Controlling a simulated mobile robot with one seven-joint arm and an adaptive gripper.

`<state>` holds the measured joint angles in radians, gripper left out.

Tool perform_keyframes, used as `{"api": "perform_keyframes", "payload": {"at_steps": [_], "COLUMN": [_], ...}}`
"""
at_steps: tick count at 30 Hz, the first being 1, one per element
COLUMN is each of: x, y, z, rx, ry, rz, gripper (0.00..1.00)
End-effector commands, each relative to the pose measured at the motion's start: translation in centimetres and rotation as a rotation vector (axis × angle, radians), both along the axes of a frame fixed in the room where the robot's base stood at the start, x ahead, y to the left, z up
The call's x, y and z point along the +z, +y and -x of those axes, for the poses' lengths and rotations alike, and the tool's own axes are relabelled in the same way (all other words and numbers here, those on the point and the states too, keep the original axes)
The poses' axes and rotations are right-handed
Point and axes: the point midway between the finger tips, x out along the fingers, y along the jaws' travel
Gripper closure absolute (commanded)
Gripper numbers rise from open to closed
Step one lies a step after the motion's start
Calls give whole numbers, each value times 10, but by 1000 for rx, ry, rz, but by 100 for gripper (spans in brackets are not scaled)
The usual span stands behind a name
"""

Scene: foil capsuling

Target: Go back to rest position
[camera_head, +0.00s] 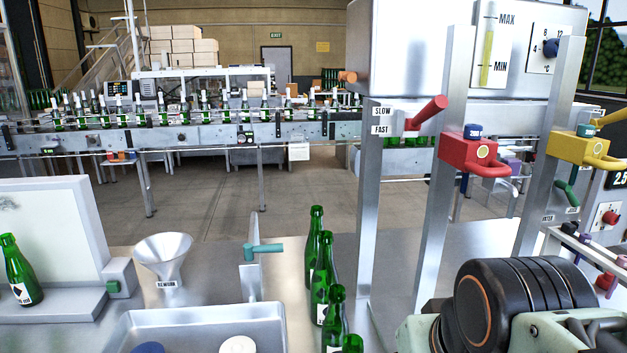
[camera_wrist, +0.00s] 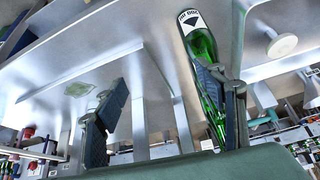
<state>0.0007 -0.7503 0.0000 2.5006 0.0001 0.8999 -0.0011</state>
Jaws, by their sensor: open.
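My gripper (camera_wrist: 160,92) shows in the wrist view with its two dark fingers spread apart and nothing between them. A green bottle (camera_wrist: 202,48) with a white label lies close to the right finger, which covers part of it; I cannot tell if they touch. In the head view, my arm fills the bottom right corner and the fingers are not visible there. A row of green bottles (camera_head: 325,275) stands upright on the metal bench (camera_head: 215,300), left of my arm. Another green bottle (camera_head: 18,272) leans on the stand at far left.
A funnel labelled REWORK (camera_head: 163,255) and a metal tray (camera_head: 205,325) sit on the bench. Steel posts (camera_head: 370,200) with a red clamp-like unit (camera_head: 467,150) and a yellow one (camera_head: 577,148) rise near my arm. A bottle conveyor (camera_head: 200,133) runs behind, beyond open floor.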

Motion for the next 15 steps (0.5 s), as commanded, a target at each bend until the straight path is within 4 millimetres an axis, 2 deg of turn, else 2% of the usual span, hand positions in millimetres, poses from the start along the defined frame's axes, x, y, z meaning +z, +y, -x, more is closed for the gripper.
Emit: {"api": "perform_keyframes", "payload": {"at_steps": [1,6,10,15], "x": [24,61,85,101], "y": [0,0,0,0], "z": [0,0,0,0], "rx": [0,0,0,0], "ry": [0,0,0,0], "rz": [0,0,0,0], "gripper": [36,36,36,36]}}
